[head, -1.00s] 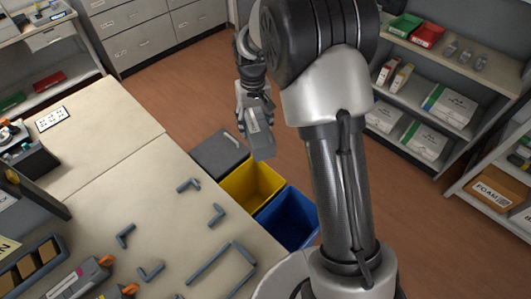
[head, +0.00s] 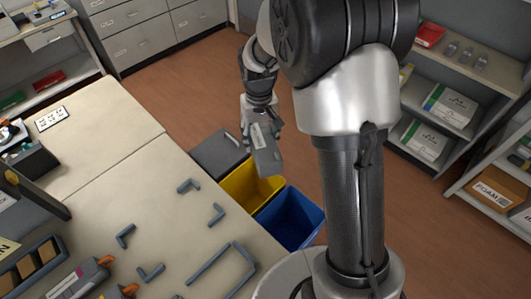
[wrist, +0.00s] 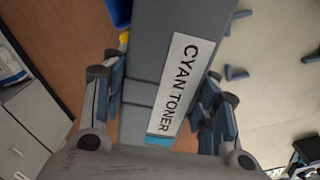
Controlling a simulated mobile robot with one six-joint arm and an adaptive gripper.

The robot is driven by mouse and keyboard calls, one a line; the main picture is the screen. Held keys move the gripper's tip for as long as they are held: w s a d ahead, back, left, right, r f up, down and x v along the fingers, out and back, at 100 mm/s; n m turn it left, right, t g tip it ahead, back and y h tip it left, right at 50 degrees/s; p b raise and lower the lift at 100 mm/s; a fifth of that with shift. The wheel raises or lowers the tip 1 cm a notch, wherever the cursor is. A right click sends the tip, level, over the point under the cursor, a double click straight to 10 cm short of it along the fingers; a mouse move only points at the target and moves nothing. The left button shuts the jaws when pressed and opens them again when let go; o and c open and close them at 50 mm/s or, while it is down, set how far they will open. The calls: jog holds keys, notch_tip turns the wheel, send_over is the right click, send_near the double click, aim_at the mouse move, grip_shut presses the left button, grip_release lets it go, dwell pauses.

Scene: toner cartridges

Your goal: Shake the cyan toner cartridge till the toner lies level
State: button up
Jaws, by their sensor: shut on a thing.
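The cyan toner cartridge (wrist: 152,85) is a grey block with a white label reading CYAN TONER and a light blue strip at the label's end. My gripper (wrist: 162,105) is shut on it, with one finger on each side, in the wrist view. In the head view the cartridge (head: 266,152) hangs tilted below my gripper (head: 255,128), in the air above the bins beside the table. The toner inside cannot be seen.
A grey bin (head: 219,153), a yellow bin (head: 238,189) and a blue bin (head: 291,219) stand beside the table (head: 110,170). Grey brackets (head: 150,273) and other cartridges (head: 85,277) lie on the table. Shelves (head: 430,105) stand at the right; floor between is clear.

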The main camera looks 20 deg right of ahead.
aim_at(266, 149)
jog(key=w, duration=0.6)
jog(key=shift+w, duration=0.25)
jog(key=s, duration=1.2)
jog(key=shift+s+r, duration=0.15)
jog(key=shift+s, duration=0.15)
jog(key=shift+w, duration=0.2)
jog(key=shift+s, duration=0.1)
